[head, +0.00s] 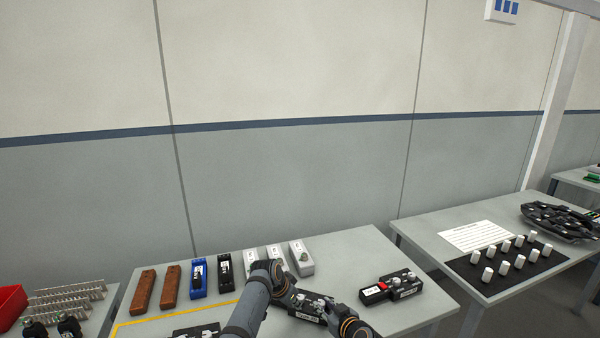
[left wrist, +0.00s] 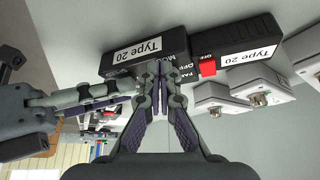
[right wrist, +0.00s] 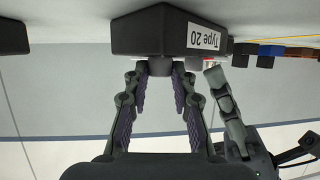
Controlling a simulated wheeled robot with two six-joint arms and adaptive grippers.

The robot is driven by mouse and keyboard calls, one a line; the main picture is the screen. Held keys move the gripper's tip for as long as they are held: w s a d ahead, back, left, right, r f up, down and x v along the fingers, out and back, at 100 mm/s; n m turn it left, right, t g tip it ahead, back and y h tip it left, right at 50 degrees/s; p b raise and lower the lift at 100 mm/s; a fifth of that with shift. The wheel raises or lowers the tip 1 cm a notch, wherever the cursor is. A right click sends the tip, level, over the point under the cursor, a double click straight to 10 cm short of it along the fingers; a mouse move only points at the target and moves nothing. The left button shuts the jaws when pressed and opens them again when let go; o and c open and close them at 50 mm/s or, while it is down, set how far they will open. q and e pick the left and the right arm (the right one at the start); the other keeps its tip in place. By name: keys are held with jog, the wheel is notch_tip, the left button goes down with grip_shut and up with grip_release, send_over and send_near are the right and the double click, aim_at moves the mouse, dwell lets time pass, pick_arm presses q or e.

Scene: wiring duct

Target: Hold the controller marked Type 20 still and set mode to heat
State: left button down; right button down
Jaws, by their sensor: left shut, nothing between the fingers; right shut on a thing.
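A black controller (head: 312,304) with a white "Type 20" label lies near the table's front; its label (left wrist: 150,49) and part of its mode lettering show in the left wrist view.
Grey controllers (head: 302,256), a black one (head: 224,270), a blue one (head: 198,278) and brown ones (head: 143,292) stand along the back of the table. A table (head: 420,238) with white knobs on a dark mat (head: 528,264) stands at right. A red bin (head: 10,304) is at far left.

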pick_arm(q)
jog(key=shift+w+d+r, duration=0.1)
jog(key=shift+w+d, duration=0.15)
jog(key=shift+w, duration=0.35)
dwell(0.7)
jog(key=shift+a, duration=0.1)
jog(key=shift+w+a, duration=0.4)
jog(key=shift+a, duration=0.05)
dwell(0.5)
jog(key=shift+a, duration=0.1)
jog(key=shift+s+a, duration=0.2)
jog(key=shift+a, duration=0.05)
jog(key=shift+r, duration=2.95)
